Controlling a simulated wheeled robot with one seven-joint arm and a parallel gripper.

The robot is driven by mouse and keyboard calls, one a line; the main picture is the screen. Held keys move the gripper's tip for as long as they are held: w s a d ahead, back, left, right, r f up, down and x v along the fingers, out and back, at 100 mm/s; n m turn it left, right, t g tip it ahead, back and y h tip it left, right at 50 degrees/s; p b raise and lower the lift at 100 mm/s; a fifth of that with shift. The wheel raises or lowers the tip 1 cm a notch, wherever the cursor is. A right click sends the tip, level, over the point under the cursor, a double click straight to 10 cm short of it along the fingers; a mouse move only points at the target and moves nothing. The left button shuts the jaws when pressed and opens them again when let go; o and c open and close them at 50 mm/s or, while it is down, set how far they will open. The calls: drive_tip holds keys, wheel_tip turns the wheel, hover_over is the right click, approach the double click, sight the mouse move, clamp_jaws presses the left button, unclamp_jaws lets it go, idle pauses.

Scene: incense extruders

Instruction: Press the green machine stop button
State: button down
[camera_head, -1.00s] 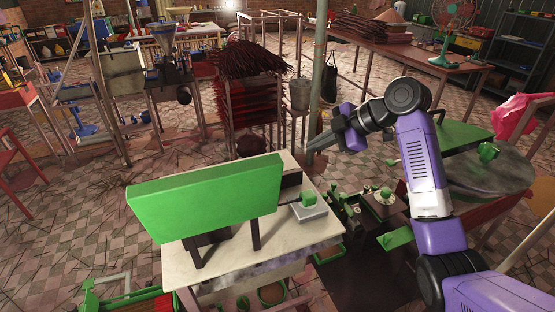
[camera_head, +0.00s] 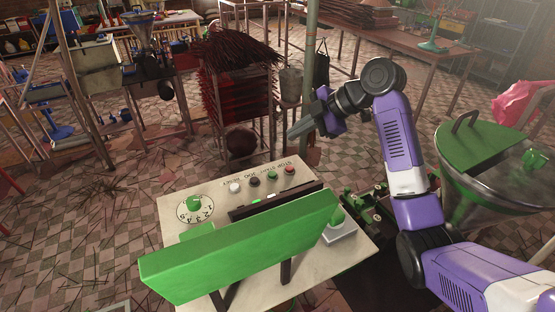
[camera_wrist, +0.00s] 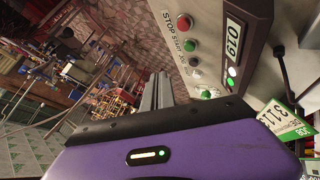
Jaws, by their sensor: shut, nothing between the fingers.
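The green machine's control panel (camera_head: 190,235) is a cream slab with a row of buttons and printed labels. The red button (camera_head: 289,171) is at the right end of the row; in the wrist view the red button (camera_wrist: 184,24) sits beside the STOP label. A green button (camera_head: 272,174), a black one (camera_head: 254,179) and a white one (camera_head: 235,187) follow to its left. My gripper (camera_head: 291,134) is shut and empty, beyond the panel's far edge and apart from the buttons. In the wrist view its fingers (camera_wrist: 164,78) lie left of the row.
A dark display box (camera_wrist: 238,50) stands beside the buttons, with a large green plate (camera_head: 240,250) nearer the head camera. A green dial (camera_head: 194,204) is on the panel's left. A rack of incense sticks (camera_head: 238,80) stands beyond.

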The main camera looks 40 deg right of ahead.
sight(293, 169)
drive_tip(key=shift+w, duration=0.25)
drive_tip(key=shift+f+b, duration=2.85)
drive_tip(key=shift+f, duration=1.55)
drive_tip(key=shift+f+b, duration=0.35)
drive_tip(key=shift+f, duration=0.05)
drive_tip(key=shift+f+b, duration=0.4)
drive_tip(key=shift+f, duration=0.1)
drive_tip(key=shift+r, duration=0.15)
drive_tip(key=shift+r+p, duration=0.6)
drive_tip(key=shift+r, duration=0.2)
